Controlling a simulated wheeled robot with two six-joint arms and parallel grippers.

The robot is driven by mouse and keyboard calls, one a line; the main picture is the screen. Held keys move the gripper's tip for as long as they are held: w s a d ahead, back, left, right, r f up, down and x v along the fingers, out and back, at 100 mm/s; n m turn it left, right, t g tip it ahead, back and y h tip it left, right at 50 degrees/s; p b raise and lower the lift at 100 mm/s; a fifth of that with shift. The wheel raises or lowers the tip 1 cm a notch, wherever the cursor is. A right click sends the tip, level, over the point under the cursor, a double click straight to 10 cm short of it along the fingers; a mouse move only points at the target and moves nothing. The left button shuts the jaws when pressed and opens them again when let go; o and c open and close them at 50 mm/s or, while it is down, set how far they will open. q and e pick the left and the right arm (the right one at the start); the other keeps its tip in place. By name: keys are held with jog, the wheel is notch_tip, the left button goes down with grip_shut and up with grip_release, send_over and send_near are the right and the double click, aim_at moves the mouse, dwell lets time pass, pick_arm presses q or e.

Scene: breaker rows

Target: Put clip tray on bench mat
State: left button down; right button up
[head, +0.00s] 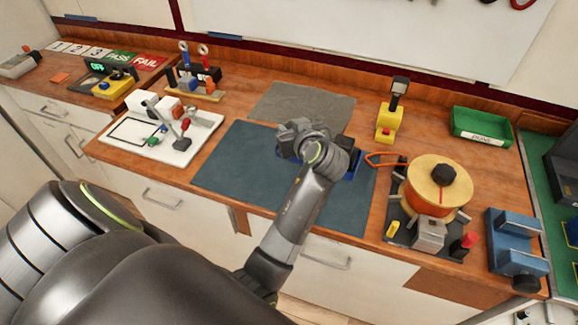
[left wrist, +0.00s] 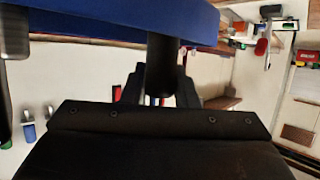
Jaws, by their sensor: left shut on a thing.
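The bench mat (head: 235,170) is a dark blue-grey sheet lying flat on the wooden bench in the middle of the head view. My left gripper (head: 318,150) is over the right part of the mat and shut on a blue thing, which I take for the clip tray (head: 353,167). Only blue edges of the tray show on both sides of my wrist; the rest is hidden. In the left wrist view the blue tray (left wrist: 120,18) fills the top edge, close to the camera. I cannot tell whether it touches the mat. My right gripper is not in view.
Right of the mat stands an orange spool (head: 436,184) on a dark base, with a blue fixture (head: 515,240) beyond. A yellow stand (head: 389,118) and green tray (head: 482,125) are behind. A white board (head: 165,140) lies left. The mat's left part is clear.

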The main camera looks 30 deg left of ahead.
pick_arm(q)
jog(key=shift+s+a+f+n+g+y, duration=0.3)
jog(key=shift+a+f+n+g, duration=0.1)
jog(key=shift+a+f, duration=0.15)
jog(key=p, duration=0.1)
send_over(287, 177)
notch_tip(287, 177, down, 5)
jog(key=shift+f, duration=0.15)
jog(key=shift+w+f+p, duration=0.1)
jog(key=shift+f+p, duration=0.2)
jog(key=shift+f, duration=0.25)
jog(key=shift+f+p, duration=0.3)
jog(key=shift+f, duration=1.55)
jog(key=shift+f, duration=0.1)
jog(key=c, duration=1.1)
grip_release()
jog(key=shift+c, duration=0.2)
